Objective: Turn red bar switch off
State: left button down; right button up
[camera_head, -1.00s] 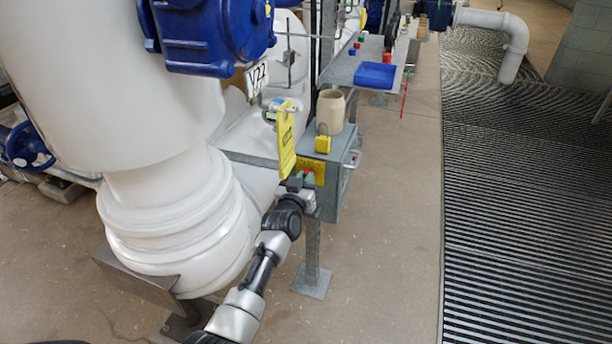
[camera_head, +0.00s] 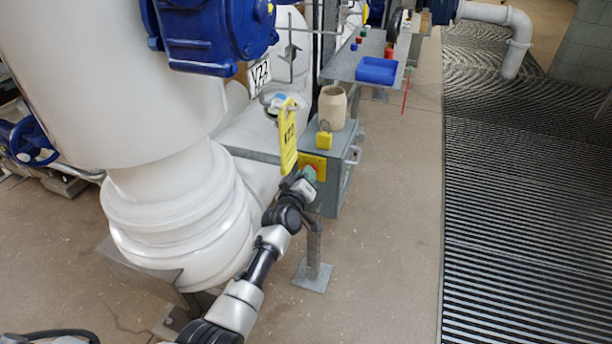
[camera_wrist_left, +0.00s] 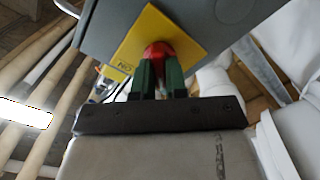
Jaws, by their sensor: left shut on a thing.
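The red bar switch (camera_wrist_left: 157,52) sits on a yellow plate (camera_wrist_left: 178,30) on the grey box, in the left wrist view. The plate carries the word ON at its lower left corner. In the head view the yellow plate (camera_head: 318,165) is on the front of the grey box (camera_head: 325,195). My left gripper (camera_wrist_left: 159,72) has its green fingers on either side of the red bar, shut on it. In the head view my left gripper (camera_head: 307,176) is at the plate and covers most of the switch. My right gripper is not in view.
A beige jar (camera_head: 332,108) and a yellow padlock (camera_head: 324,141) are on the box top. A large white pipe (camera_head: 170,205) stands left of my arm. Open floor (camera_head: 395,220) lies to the right.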

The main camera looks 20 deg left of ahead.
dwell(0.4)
pick_arm(q)
jog(key=c, duration=1.1)
grip_release()
jog(key=shift+c, duration=0.2)
jog(key=shift+s, duration=0.1)
jog(key=s+p, duration=0.3)
jog(key=s, duration=0.7)
jog(key=shift+s+a, duration=0.2)
jog(key=shift+s, duration=0.15)
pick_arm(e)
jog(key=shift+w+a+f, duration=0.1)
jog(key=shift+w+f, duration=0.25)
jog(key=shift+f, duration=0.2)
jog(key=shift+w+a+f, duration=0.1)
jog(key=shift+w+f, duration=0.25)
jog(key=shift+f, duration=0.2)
